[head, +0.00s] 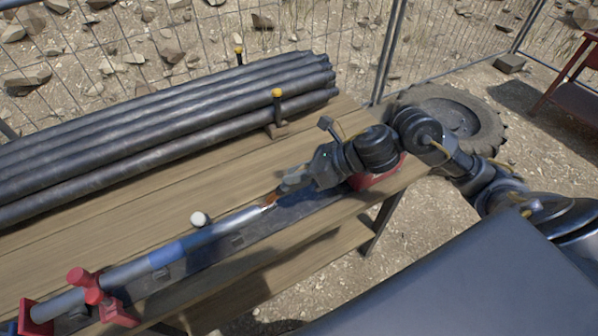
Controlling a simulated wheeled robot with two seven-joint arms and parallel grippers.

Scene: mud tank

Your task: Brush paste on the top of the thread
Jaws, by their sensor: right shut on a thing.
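A grey pipe (205,238) with a blue band (167,254) lies along the front of the wooden bench. Its bright, bare end (250,214) points right; thread detail is too small to make out. My right gripper (290,184) is shut on a small brush (271,198), mostly hidden by the fingers. The orange-brown brush tip is at the upper side of the pipe's right end; I cannot tell if it touches. No paste can be made out on the pipe. My left gripper is out of view.
A red vise (92,290) holds the pipe's left part. Several dark pipes (160,130) lie at the back of the bench (130,225), beside yellow-topped posts (278,108). A white knob (199,218) stands behind the pipe. A red object (375,178) is partly behind my right arm.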

